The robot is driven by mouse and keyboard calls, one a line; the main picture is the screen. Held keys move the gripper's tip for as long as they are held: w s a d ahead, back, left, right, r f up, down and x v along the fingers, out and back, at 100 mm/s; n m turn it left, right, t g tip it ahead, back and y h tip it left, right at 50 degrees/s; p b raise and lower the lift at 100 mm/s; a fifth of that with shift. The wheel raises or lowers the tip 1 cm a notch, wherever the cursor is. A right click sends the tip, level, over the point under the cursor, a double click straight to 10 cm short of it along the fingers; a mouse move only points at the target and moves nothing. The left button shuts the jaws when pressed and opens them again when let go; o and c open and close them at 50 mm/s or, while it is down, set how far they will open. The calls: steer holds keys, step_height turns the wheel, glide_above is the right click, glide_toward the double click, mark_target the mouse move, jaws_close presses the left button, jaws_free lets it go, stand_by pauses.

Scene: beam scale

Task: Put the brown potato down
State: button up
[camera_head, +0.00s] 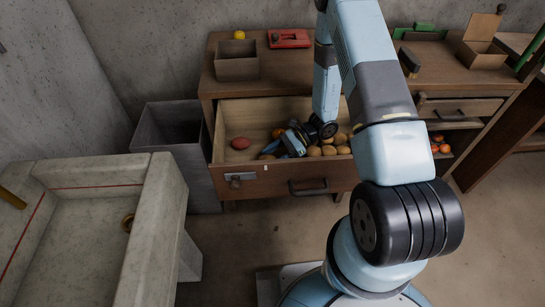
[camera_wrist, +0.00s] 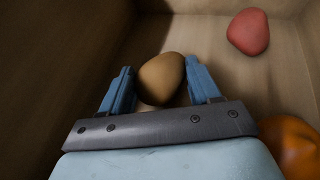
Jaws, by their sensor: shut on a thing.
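The brown potato (camera_wrist: 161,76) sits between the two blue fingers of my gripper (camera_wrist: 160,90) in the wrist view. The fingers are shut on its sides. In the head view my gripper (camera_head: 279,148) is inside the open wooden drawer (camera_head: 262,182), toward its left part. The held potato is hard to make out there behind the fingers. In the wrist view the drawer's bare wooden floor and walls surround it. I cannot tell whether the potato touches the floor.
A red potato (camera_head: 240,143) lies left of my gripper; it shows upper right in the wrist view (camera_wrist: 248,32). An orange round thing (camera_wrist: 292,145) is close at lower right. Several brown potatoes (camera_head: 329,150) lie right of my gripper. A grey bin (camera_head: 206,181) stands left of the drawer.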

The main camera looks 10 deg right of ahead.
steer(key=o, duration=1.1)
steer(key=shift+f, duration=0.15)
steer(key=v, duration=1.2)
